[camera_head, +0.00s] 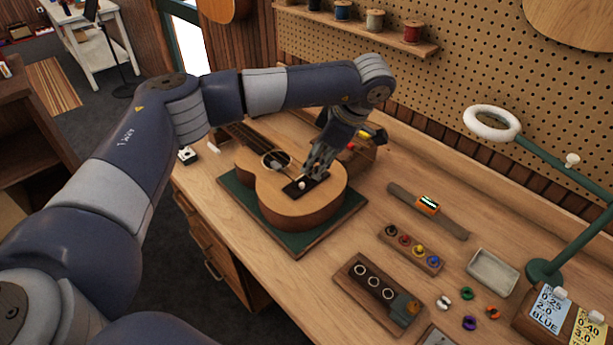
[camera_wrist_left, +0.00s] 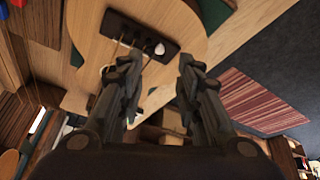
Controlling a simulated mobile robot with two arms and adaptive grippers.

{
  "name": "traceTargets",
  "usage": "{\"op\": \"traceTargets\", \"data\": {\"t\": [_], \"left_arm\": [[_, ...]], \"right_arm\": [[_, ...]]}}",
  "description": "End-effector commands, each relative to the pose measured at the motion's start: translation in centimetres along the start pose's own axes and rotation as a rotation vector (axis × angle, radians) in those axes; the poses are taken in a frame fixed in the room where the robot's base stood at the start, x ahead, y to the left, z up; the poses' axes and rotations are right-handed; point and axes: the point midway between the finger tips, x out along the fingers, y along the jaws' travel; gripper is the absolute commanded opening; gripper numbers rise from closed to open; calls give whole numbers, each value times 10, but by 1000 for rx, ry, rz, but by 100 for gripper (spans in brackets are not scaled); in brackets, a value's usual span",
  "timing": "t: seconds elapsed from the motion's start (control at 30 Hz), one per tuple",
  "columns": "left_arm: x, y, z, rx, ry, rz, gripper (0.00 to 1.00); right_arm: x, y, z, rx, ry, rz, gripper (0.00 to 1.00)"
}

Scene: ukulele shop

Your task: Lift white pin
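The white pin (camera_head: 302,184) is a small round knob on the dark bridge (camera_head: 293,189) of the ukulele (camera_head: 275,205), which lies on a green mat (camera_head: 232,187). In the left wrist view the white pin (camera_wrist_left: 159,48) stands near one end of the dark bridge (camera_wrist_left: 132,31). My left gripper (camera_head: 315,168) is over the bridge, right by the pin. In the wrist view its two fingers (camera_wrist_left: 160,62) are apart with nothing between them, and the pin shows just beyond the gap between the tips. My right gripper is not in view.
Behind the gripper is a wooden box (camera_head: 368,155) with coloured items. A pegboard wall backs the bench.

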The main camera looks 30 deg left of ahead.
Motion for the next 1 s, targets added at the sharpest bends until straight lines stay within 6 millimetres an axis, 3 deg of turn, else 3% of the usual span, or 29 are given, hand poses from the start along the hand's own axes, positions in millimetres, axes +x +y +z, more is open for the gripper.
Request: {"op": "traceTargets", "data": {"t": [0.1, 0.4, 0.6, 0.83, 0.87, 1.0], "left_arm": [[21, -1, -2, 0, 1, -6, 32], [71, -1, 0, 0, -2, -4, 32], [84, -1, 1, 0, -4, -1, 32], [86, -1, 1, 0, -4, 0, 32], [86, -1, 1, 0, -4, -1, 30], [85, -1, 1, 0, -4, -1, 0]], "right_arm": [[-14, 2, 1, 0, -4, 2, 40], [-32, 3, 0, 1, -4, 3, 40], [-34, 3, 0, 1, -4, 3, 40], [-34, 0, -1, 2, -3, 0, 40], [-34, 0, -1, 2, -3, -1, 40], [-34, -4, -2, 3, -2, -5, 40]]}}
